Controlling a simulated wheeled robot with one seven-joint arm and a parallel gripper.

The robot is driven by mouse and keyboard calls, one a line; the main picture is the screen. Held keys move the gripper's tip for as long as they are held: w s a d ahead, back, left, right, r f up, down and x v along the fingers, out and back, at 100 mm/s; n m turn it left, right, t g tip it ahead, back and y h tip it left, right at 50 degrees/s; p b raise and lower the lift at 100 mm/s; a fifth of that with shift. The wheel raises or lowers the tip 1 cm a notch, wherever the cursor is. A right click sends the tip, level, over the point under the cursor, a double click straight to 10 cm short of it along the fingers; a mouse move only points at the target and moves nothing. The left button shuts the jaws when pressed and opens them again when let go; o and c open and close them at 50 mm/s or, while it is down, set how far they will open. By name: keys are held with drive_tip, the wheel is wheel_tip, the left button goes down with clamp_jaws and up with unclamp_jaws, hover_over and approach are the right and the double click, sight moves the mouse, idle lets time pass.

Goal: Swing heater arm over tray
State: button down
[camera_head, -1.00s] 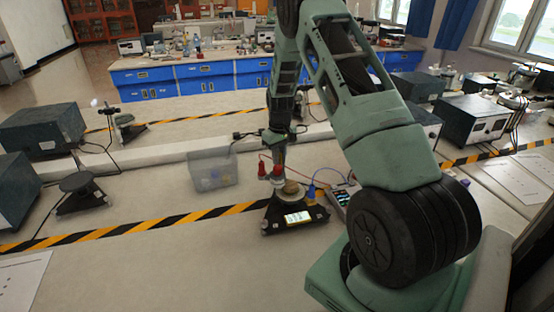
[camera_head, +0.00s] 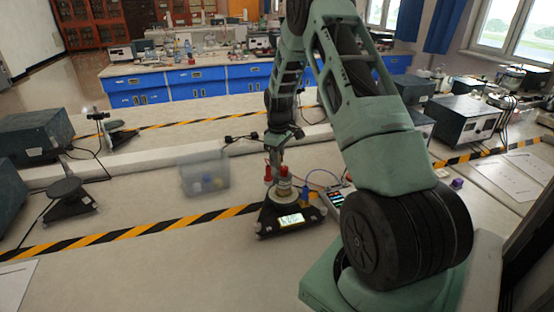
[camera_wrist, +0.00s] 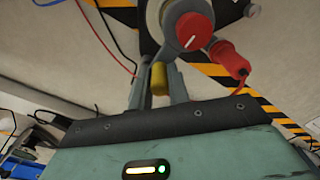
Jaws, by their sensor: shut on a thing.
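The heater arm's head (camera_head: 284,188), a pale round piece with red parts, is over the tray (camera_head: 286,198) on the black balance base with a lit display (camera_head: 291,220). Whether it is exactly centred I cannot tell. In the wrist view the heater head with its red knob (camera_wrist: 194,30) is just beyond my fingers, with a red plug (camera_wrist: 231,60) beside it. My gripper (camera_wrist: 159,88) is shut on a yellow handle (camera_wrist: 159,78). In the head view my gripper (camera_head: 277,162) comes down from above, and the handle is hidden there.
A clear bin (camera_head: 204,177) with small coloured items stands to the left. A meter with coloured wires (camera_head: 338,196) is close on the right. Striped tape (camera_head: 150,231) crosses the bench. Dark boxes (camera_head: 465,117) stand further right. The front-left bench is mostly clear.

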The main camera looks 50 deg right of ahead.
drive_tip(key=shift+d, duration=0.1)
idle(0.5)
drive_tip(key=c, duration=1.3)
unclamp_jaws()
drive_tip(key=shift+r, duration=0.15)
wheel_tip(320, 180, up, 17)
drive_tip(key=b, duration=0.3)
drive_tip(key=shift+r+b, duration=0.1)
drive_tip(key=shift+b, duration=0.25)
